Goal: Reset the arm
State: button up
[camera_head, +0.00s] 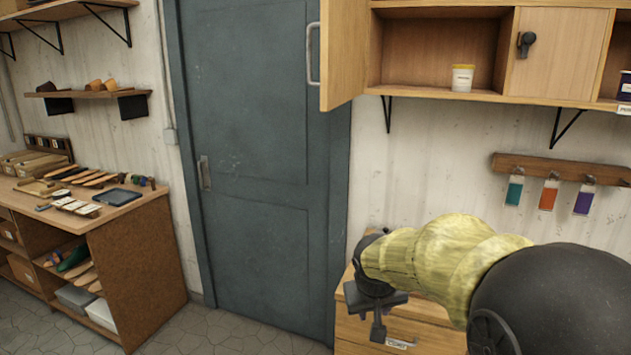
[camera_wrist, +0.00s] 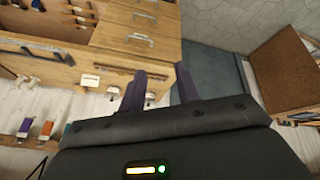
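My arm reaches in from the lower right of the head view, with a yellow sleeve over part of it. My gripper (camera_head: 378,328) is at its far end, in front of the wooden drawer cabinet (camera_head: 430,335) and right of the blue-grey door (camera_head: 262,165). In the wrist view the two dark fingers of my gripper (camera_wrist: 160,88) stand apart with nothing between them. The drawer cabinet (camera_wrist: 150,25) also shows there at upper left, in a turned view. My arm hides part of the cabinet in the head view.
A wall cabinet (camera_head: 590,50) has its left door (camera_head: 342,55) swung open, with a white tub (camera_head: 462,78) inside. Below hangs a rack (camera_head: 560,168) with coloured tags. A workbench (camera_head: 140,270) with sandal parts stands left. The floor (camera_head: 235,335) before the door is clear.

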jog(key=s+d+f+g, duration=0.1)
jog(key=s+d+f, duration=0.1)
jog(key=s+f, duration=0.3)
jog(key=s+d+f+m+g+y, duration=0.1)
jog(key=s+f, duration=0.4)
jog(key=s, duration=0.6)
jog(key=shift+s+d+f, duration=0.3)
jog(key=shift+d+f, duration=0.05)
jog(key=shift+f, duration=0.05)
jog(key=shift+w, duration=0.15)
